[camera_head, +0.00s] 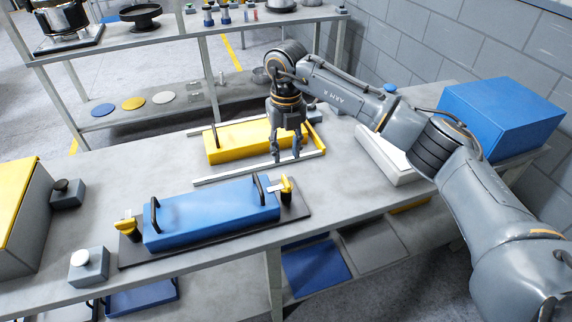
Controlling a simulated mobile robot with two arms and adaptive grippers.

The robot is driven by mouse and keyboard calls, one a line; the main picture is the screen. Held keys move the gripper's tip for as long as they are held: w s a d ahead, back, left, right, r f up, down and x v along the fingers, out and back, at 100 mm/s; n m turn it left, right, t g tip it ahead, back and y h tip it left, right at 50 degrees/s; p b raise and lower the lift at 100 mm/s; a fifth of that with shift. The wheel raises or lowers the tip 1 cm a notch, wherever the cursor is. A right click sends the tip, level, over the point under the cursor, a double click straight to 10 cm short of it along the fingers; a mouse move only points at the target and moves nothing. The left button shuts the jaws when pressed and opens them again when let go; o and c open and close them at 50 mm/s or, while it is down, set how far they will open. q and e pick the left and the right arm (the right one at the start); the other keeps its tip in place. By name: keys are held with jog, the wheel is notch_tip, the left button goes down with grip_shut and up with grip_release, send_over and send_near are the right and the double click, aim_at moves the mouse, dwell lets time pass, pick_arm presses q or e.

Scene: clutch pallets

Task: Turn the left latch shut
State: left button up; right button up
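A blue pallet with two black handles (212,212) lies on a dark base plate (222,241) at the front of the table. The left latch (128,230) is a yellow piece with a dark base at the plate's left end. A second yellow latch (287,188) with a pale tab stands at the right end. My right gripper (286,158) points down behind the right latch, in front of a yellow pallet (238,141). Its fingers are apart with nothing seen between them. It is far from the left latch. My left gripper is not in view.
A button box with a white top (88,265) stands just left of the left latch, and one with a dark top (66,193) farther back. A yellow-topped case (22,215) is at far left, a blue box (500,115) at far right. Clear table lies behind the left latch.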

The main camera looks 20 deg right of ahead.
notch_tip(320, 180, up, 3)
jog(key=shift+f, duration=0.2)
